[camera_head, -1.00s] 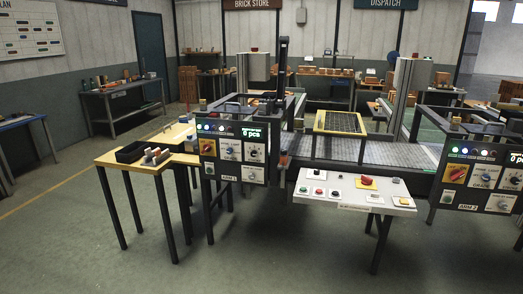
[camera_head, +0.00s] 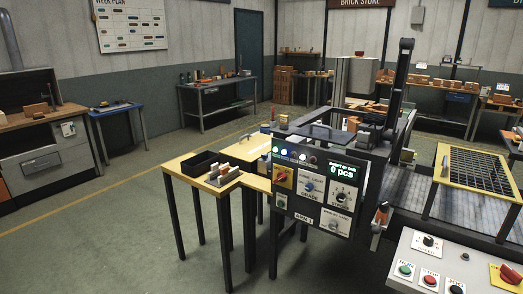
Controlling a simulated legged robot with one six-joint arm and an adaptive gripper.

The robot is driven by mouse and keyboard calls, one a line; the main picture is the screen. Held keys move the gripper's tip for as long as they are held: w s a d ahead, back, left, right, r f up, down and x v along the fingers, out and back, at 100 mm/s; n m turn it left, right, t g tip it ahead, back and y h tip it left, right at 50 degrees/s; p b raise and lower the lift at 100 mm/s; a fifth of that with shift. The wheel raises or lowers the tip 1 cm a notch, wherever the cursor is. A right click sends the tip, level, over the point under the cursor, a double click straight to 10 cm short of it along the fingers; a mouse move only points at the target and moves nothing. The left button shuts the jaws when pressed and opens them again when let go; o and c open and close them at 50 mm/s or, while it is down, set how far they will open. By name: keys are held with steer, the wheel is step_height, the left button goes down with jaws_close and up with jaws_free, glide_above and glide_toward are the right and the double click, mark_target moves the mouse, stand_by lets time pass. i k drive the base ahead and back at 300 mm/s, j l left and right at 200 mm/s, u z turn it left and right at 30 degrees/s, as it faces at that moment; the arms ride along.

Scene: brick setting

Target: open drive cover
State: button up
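No part is clearly marked as the drive cover. A dark flat lid with a raised handle (camera_head: 320,131) lies on top of the ARM 1 station, behind its control panel (camera_head: 315,188); I cannot tell whether this is the drive cover. The panel has a red knob on a yellow plate, several dials, lit lamps and a green display reading 0 pcs. A tall dark upright post (camera_head: 399,82) stands behind the station on the right. My gripper is not in view.
A white button console (camera_head: 450,270) is at lower right, near a yellow-framed grate (camera_head: 476,178). Open floor (camera_head: 120,240) lies at front left. Workbenches line the walls.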

mark_target(250, 149)
steer(key=i+j+u, duration=0.15)
steer(key=i+u, duration=0.75)
steer(key=i+l+u, duration=0.1)
steer(key=i+u, duration=0.35)
steer(key=i+z, duration=0.25)
steer(key=i, duration=0.3)
steer(key=i+j+z, duration=0.25)
steer(key=i, duration=0.25)
steer(key=i+j+z, duration=0.1)
steer(key=i+z, duration=0.3)
steer(key=i+j+z, duration=0.15)
steer(key=i+z, duration=0.2)
steer(key=i+j+z, duration=0.4)
steer(key=k+l, duration=0.05)
steer(key=l, duration=0.05)
